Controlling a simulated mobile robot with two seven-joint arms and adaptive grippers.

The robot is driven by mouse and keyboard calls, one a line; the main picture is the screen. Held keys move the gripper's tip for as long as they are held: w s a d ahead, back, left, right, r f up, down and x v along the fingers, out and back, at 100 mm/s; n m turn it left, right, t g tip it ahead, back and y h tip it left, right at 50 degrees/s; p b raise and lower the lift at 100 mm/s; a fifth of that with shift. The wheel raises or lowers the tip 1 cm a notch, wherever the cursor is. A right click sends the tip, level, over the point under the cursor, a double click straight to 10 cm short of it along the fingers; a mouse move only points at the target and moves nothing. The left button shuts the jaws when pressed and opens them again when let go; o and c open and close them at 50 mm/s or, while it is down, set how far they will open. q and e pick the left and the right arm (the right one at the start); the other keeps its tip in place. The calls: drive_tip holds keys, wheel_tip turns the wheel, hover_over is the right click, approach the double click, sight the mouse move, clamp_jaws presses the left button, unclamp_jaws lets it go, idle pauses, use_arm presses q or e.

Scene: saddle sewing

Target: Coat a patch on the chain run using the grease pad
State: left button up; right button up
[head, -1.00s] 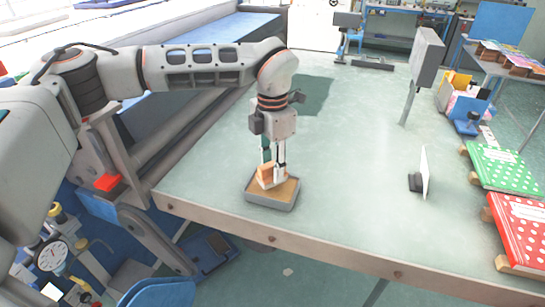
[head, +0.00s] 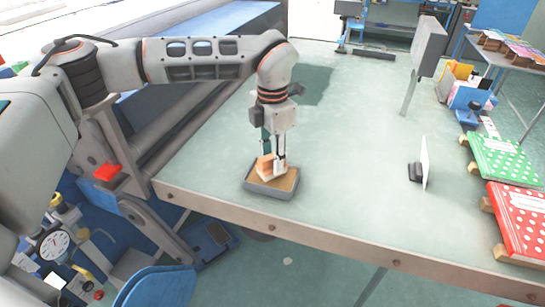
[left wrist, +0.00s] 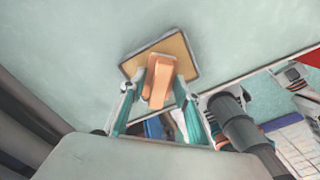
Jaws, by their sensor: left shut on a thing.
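My left gripper (head: 271,163) is shut on a tan-orange block (head: 265,168), which looks like the grease pad. The block is at a shallow grey tray (head: 270,193) with a flat tan inside, near the front edge of the table. In the left wrist view the block (left wrist: 158,82) sits between the fingers, over the tray (left wrist: 192,65). I cannot tell whether the block touches the tray's inside. No chain run can be made out in either view. My right gripper is not in view.
The green table (head: 340,175) is mostly clear. A small upright white plate (head: 424,163) on a dark foot and a grey panel on a post (head: 429,46) stand to the right. Red dotted (head: 520,215) and green dotted (head: 505,157) items lie along the right edge.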

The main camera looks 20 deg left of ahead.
sight(273, 155)
use_arm(q)
drive_tip(key=shift+f, duration=0.3)
drive_tip(key=shift+f+b, duration=0.25)
drive_tip(key=shift+b, duration=0.05)
idle(0.9)
idle(0.4)
drive_tip(key=shift+r, duration=0.1)
drive_tip(key=shift+r+p, duration=0.4)
drive_tip(key=shift+r, duration=3)
